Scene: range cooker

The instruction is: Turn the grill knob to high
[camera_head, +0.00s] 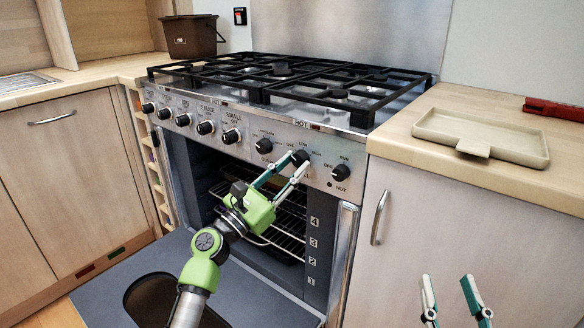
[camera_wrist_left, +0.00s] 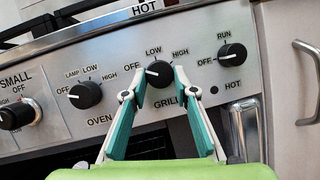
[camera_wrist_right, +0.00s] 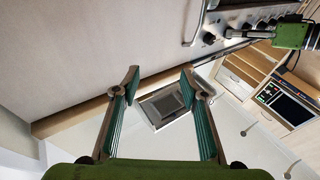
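The grill knob (camera_wrist_left: 159,74) is a black round knob on the steel front panel, marked OFF, LOW and HIGH. Its white pointer line points left, toward OFF. It also shows in the head view (camera_head: 299,158), partly behind the fingers. My left gripper (camera_wrist_left: 160,78) has one fingertip on each side of the knob. The fingers are narrowed to about the knob's width and appear to touch its sides. My right gripper (camera_wrist_right: 160,82) is open and empty. In the head view its fingertips (camera_head: 448,284) are in front of the cabinet right of the cooker.
The oven knob (camera_wrist_left: 85,94) is left of the grill knob and the run/off knob (camera_wrist_left: 232,55) is right. The oven door (camera_head: 240,296) hangs open below, with racks (camera_head: 285,228) inside. A tray (camera_head: 450,125) lies on the right worktop. A cabinet handle (camera_head: 379,217) is nearby.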

